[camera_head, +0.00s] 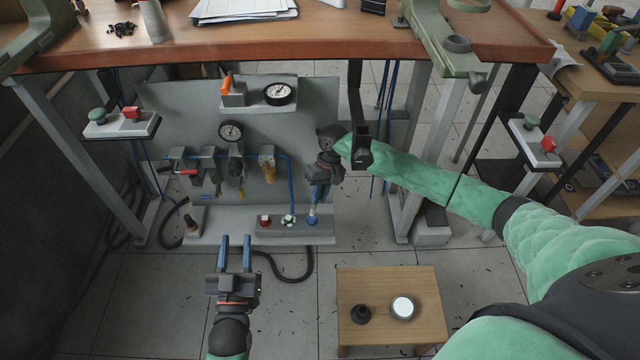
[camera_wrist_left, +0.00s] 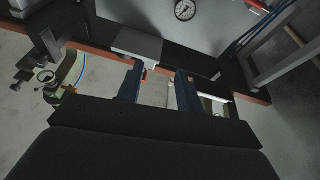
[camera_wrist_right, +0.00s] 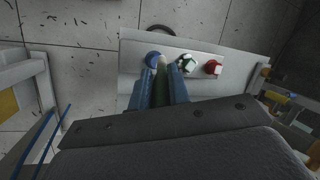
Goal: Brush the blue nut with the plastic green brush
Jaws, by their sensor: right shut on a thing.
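The blue nut (camera_head: 312,220) is the right one in a row with a white-and-green nut (camera_head: 289,220) and a red nut (camera_head: 265,220) on a grey block. My right gripper (camera_head: 317,196) points down above the blue nut. It is shut on the green brush (camera_wrist_right: 161,78), which lies between its blue fingers in the right wrist view. The brush's pale tip is right by the blue nut (camera_wrist_right: 152,57); I cannot tell whether they touch. My left gripper (camera_head: 235,243) is open and empty, left of the nuts; its spread fingers show in the left wrist view (camera_wrist_left: 158,88).
A grey panel (camera_head: 290,130) with gauges and valves stands behind the nuts. The wooden workbench (camera_head: 310,40) overhangs it. A small wooden stool (camera_head: 388,280) with a black piece and a white round piece stands at the lower right. A black hose curls on the floor.

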